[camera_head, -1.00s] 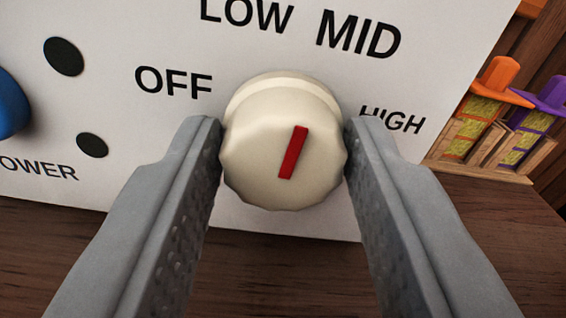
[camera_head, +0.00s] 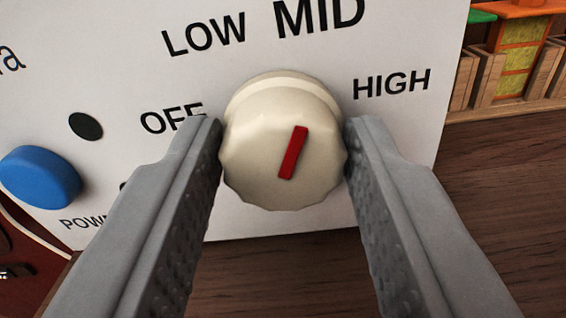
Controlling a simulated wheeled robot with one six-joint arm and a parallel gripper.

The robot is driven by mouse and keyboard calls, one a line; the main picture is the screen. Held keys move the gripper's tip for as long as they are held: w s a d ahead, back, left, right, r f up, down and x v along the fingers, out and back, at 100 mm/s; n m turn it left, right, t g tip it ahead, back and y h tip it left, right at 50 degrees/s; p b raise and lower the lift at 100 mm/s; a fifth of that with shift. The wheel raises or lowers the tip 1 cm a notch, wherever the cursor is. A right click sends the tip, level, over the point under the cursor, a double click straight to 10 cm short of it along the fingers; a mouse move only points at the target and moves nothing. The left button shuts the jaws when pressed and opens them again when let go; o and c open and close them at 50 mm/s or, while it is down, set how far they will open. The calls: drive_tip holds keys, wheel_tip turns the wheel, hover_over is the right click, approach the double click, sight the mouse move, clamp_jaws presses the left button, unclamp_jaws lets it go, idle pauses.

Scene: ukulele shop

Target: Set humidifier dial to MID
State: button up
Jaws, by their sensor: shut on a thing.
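The humidifier dial (camera_head: 255,155) is a cream, ridged knob with a red pointer mark (camera_head: 293,152) on its face. It sits on a white panel (camera_head: 300,50) printed LOW (camera_head: 204,35), MID (camera_head: 320,15) and HIGH (camera_head: 392,83), with OFF (camera_head: 165,121) partly covered by a finger. The red mark points up and slightly right, toward the word MID. My gripper (camera_head: 284,150) is shut on the dial, one grey finger on each side.
A blue button (camera_head: 40,177) sits on the panel at left, near a dark round spot (camera_head: 86,126) and partly hidden POWER lettering. A wooden surface (camera_head: 500,200) lies below and right. Wooden boxes with coloured tops (camera_head: 520,50) stand at the upper right.

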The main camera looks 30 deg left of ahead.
drive_tip(key=shift+f, duration=0.15)
drive_tip(key=o, duration=1)
drive_tip(key=v, duration=1.7)
drive_tip(key=shift+s, duration=0.2)
